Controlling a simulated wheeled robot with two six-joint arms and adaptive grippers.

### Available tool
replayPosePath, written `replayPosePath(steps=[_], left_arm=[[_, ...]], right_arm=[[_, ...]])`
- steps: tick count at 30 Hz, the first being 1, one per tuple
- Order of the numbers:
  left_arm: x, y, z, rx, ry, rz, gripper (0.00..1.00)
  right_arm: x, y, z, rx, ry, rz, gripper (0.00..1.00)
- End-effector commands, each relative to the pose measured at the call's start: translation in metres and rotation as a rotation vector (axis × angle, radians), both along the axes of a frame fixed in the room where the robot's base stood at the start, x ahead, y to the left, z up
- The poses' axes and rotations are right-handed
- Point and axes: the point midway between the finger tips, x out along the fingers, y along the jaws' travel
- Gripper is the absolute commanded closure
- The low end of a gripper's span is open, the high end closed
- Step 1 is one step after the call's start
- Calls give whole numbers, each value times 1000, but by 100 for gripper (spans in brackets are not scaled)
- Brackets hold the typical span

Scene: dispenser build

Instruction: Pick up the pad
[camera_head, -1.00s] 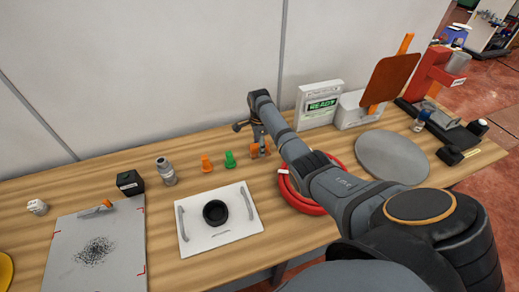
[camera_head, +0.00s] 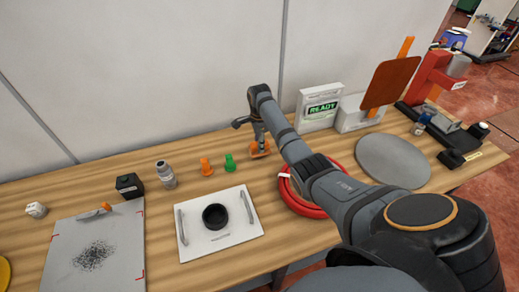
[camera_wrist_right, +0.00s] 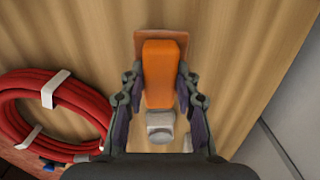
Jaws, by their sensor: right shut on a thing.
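The pad (camera_wrist_right: 137,52) has a flat orange-brown plate and a raised bright orange grip. In the right wrist view my right gripper (camera_wrist_right: 160,88) has a finger on each side of this grip and is shut on it. In the head view the pad (camera_head: 261,148) shows as a small orange shape under my right gripper (camera_head: 259,137), near the back of the table. I cannot tell whether it touches the table. A pale grey piece (camera_wrist_right: 160,126) shows between the fingers, below the grip. My left gripper is not in view.
A red coiled hose (camera_head: 305,205) lies close by under my right arm. Green (camera_head: 229,162) and orange (camera_head: 206,167) small parts stand to the left. A white plate with a black ring (camera_head: 185,250) lies in front. A white READY box (camera_head: 320,122) stands behind right.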

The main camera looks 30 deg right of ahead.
Motion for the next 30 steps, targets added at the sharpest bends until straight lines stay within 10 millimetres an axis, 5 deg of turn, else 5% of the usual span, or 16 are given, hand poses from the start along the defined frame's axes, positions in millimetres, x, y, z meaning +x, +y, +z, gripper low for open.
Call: replayPosePath(steps=[7,11,19,30], left_arm=[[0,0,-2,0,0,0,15],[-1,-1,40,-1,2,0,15],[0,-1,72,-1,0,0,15],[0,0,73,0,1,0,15]], right_arm=[[-22,48,64,0,-9,3,100],[-40,82,91,3,1,4,100],[-58,120,103,1,-1,1,100],[-61,126,101,-1,-2,0,100]])
